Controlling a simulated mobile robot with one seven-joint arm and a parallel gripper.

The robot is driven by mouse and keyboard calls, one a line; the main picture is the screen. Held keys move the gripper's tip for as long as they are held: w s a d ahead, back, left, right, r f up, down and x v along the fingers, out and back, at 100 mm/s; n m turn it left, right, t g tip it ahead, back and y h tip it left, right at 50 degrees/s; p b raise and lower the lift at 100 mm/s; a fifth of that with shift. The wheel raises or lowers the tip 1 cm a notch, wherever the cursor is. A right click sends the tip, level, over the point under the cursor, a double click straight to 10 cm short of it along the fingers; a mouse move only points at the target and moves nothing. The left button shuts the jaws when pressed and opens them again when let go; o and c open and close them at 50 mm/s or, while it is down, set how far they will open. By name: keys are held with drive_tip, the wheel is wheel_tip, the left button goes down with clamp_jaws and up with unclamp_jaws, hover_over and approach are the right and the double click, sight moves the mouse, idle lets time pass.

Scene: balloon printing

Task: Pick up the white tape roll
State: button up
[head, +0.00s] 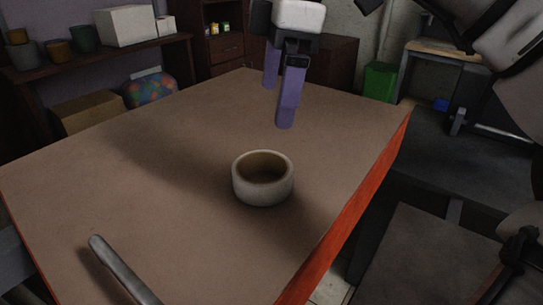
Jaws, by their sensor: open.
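The white tape roll (263,190) lies flat on the brown table (170,170), near its right side, with its round opening facing up. My gripper (278,106) is above the table, behind and slightly above the roll in the head view. Its two purple fingers point down and are apart, with nothing between them. The gripper does not touch the roll. Nothing hides the roll.
A grey rod-like object (122,270) lies at the table's front left. The table's right edge is orange-red (350,215). Shelves with pots and a white box (125,25) stand at the back left. A green bin (378,80) stands beyond the table. The table around the roll is clear.

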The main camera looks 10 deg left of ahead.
hover_over(263, 169)
drive_tip(key=s+d, duration=0.2)
drive_tip(key=s, duration=0.1)
drive_tip(key=f, duration=0.8)
drive_tip(key=shift+s, duration=0.2)
drive_tip(key=shift+s+a+f+p, duration=0.1)
drive_tip(key=shift+a+f+p, duration=0.1)
drive_tip(key=shift+f, duration=0.7)
drive_tip(key=shift+a+f+p, duration=0.15)
drive_tip(key=shift+f, duration=0.75)
drive_tip(key=shift+s+a+f+p, duration=0.1)
drive_tip(key=shift+a+f+p, duration=0.1)
drive_tip(key=shift+f, duration=0.7)
drive_tip(key=c, duration=0.9)
wheel_tip(263, 169, up, 20)
drive_tip(key=p, duration=0.3)
